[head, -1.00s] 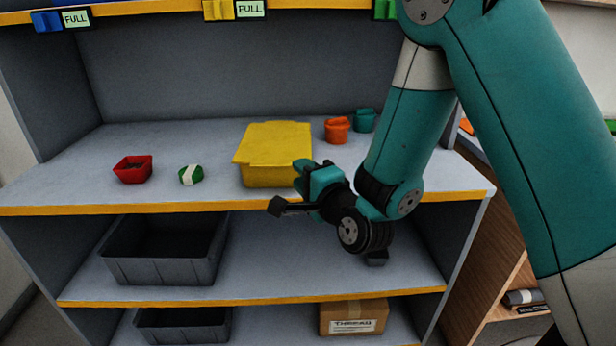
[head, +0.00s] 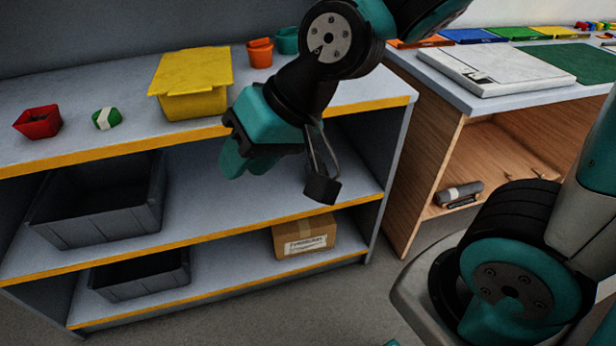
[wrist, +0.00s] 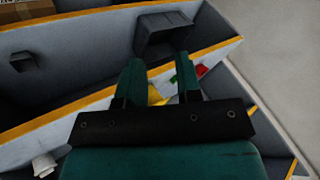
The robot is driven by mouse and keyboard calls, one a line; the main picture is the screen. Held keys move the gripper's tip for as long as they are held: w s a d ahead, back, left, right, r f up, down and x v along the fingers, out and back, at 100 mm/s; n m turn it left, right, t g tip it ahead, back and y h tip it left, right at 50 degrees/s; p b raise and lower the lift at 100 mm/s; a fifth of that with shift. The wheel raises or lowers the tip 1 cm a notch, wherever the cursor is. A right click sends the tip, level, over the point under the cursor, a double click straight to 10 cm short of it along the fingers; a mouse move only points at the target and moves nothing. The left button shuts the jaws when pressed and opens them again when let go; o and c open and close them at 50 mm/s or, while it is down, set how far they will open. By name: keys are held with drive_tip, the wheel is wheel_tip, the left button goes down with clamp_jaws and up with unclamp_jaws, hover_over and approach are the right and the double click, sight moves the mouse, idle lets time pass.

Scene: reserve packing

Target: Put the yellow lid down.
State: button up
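The yellow lid (head: 195,68) lies on top of the yellow tub (head: 198,105) on the upper shelf. It covers the top of the tub; I cannot tell whether it is fully seated. My gripper (head: 246,162) is in front of the shelf unit, below and to the right of the tub, and apart from it. In the wrist view its two fingers (wrist: 160,78) are apart with nothing held between them. A small part of the yellow tub or lid (wrist: 155,95) shows past the fingers there; the rest is hidden.
A red tub (head: 38,122) and a green banded item (head: 106,118) stand left on the upper shelf (head: 75,147). Orange (head: 260,56) and teal (head: 286,42) tubs stand behind. Grey bins and a carton (head: 303,236) sit below. A counter with flat coloured panels is at right.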

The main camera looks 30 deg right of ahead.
drive_tip(key=s+d+r+n+g+h, duration=0.1)
drive_tip(key=s+d+n+g+h, duration=0.1)
drive_tip(key=s+n, duration=0.3)
drive_tip(key=s+d+g, duration=0.1)
drive_tip(key=s, duration=0.3)
drive_tip(key=shift+d+r+g, duration=0.25)
drive_tip(key=shift+d+g, duration=0.05)
drive_tip(key=shift+g, duration=0.1)
drive_tip(key=shift+r, duration=0.1)
wheel_tip(320, 180, up, 6)
drive_tip(key=p, duration=0.6)
drive_tip(key=shift+c, duration=0.2)
